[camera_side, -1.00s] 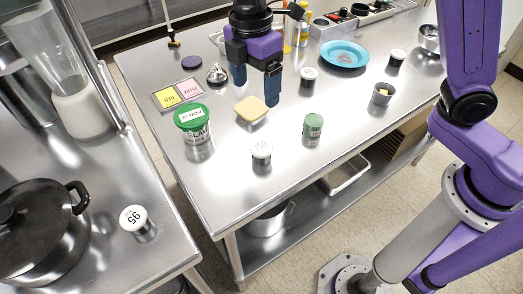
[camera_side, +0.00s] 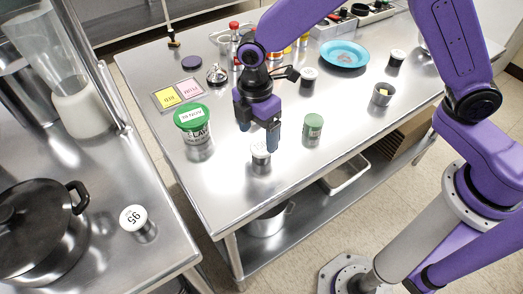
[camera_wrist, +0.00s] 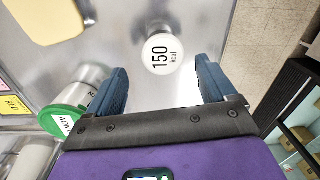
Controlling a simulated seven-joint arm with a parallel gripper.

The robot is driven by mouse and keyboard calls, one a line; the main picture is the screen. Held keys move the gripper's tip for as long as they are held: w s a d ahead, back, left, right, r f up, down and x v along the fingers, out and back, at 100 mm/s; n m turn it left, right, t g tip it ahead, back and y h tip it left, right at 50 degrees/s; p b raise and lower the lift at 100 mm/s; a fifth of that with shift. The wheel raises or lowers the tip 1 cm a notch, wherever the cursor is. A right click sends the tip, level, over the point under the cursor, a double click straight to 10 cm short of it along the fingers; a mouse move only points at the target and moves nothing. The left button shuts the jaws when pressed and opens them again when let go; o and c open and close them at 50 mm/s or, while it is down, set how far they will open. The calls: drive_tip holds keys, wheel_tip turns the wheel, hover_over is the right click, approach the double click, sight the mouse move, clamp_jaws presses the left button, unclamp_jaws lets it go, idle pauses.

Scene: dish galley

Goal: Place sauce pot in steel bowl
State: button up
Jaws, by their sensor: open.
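A small pot with a white lid marked 150 kcal (camera_side: 260,152) stands upright near the table's front edge; it also shows in the wrist view (camera_wrist: 162,52). Similar lidded pots stand elsewhere, and I cannot tell for sure which is the sauce pot. My gripper (camera_side: 258,133) points down just above and behind the 150 kcal pot. In the wrist view its blue fingers (camera_wrist: 163,75) are apart and empty, with the pot slightly beyond their tips. The likely steel bowl (camera_side: 424,45) is at the far right, mostly hidden by my arm.
A large green-lidded tub (camera_side: 193,128) stands left of my gripper and a green pot (camera_side: 313,127) to its right. A small steel cup (camera_side: 381,95) and a blue plate (camera_side: 343,54) are farther right.

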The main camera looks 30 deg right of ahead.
sight(261, 147)
drive_tip(key=f, duration=0.4)
drive_tip(key=shift+s+d+f, duration=0.1)
drive_tip(key=shift+s+f, duration=0.05)
drive_tip(key=shift+s, duration=0.15)
drive_tip(key=c, duration=1.2)
drive_tip(key=shift+o, duration=0.2)
